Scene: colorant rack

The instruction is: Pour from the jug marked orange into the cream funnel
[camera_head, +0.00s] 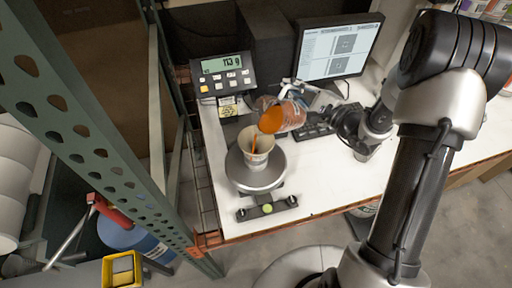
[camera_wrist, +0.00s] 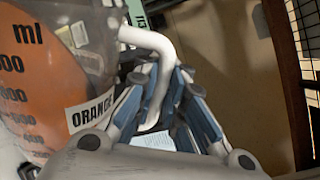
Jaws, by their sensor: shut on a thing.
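The clear jug (camera_head: 283,116) holds orange liquid and is tilted, its mouth down to the left. In the wrist view the jug (camera_wrist: 45,75) shows an ORANGE label and ml marks. My gripper (camera_head: 312,94) is shut on the jug's white handle (camera_wrist: 150,40); its blue-grey fingers (camera_wrist: 172,95) close around it. The cream funnel (camera_head: 257,162) stands upright on a round scale pan (camera_head: 255,183), below and left of the jug. An orange stream falls from the jug's mouth into the funnel. Some orange shows inside the funnel; the level is unclear.
A scale display (camera_head: 222,70) reads about 113 g behind the funnel. A green metal upright (camera_head: 85,130) rises left of the white bench (camera_head: 330,180), whose front right is clear.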

